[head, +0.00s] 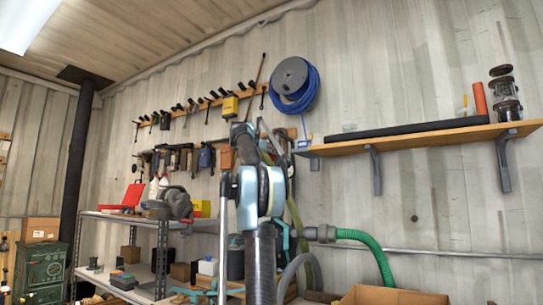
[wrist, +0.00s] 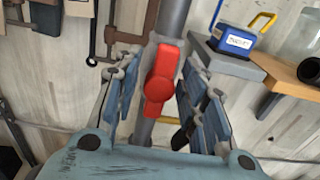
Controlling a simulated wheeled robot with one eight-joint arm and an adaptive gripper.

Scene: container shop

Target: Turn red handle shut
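The red handle (wrist: 161,78) shows in the wrist view on an upright grey pipe (wrist: 172,20). Its long side runs roughly along the pipe, tilted slightly. My gripper (wrist: 158,88) is open, with one finger to the left of the handle and one to the right. Gaps show between the handle and both fingers. In the head view my own arm rises in the middle and I cannot make out the red handle there.
In the wrist view, a blue box with a yellow shackle (wrist: 235,38) sits by the wooden shelf (wrist: 285,75) on the right, and clamps (wrist: 118,30) hang at upper left. The head view shows a blue hose reel (head: 292,85), a green hose (head: 365,240) and a metal rack (head: 130,217).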

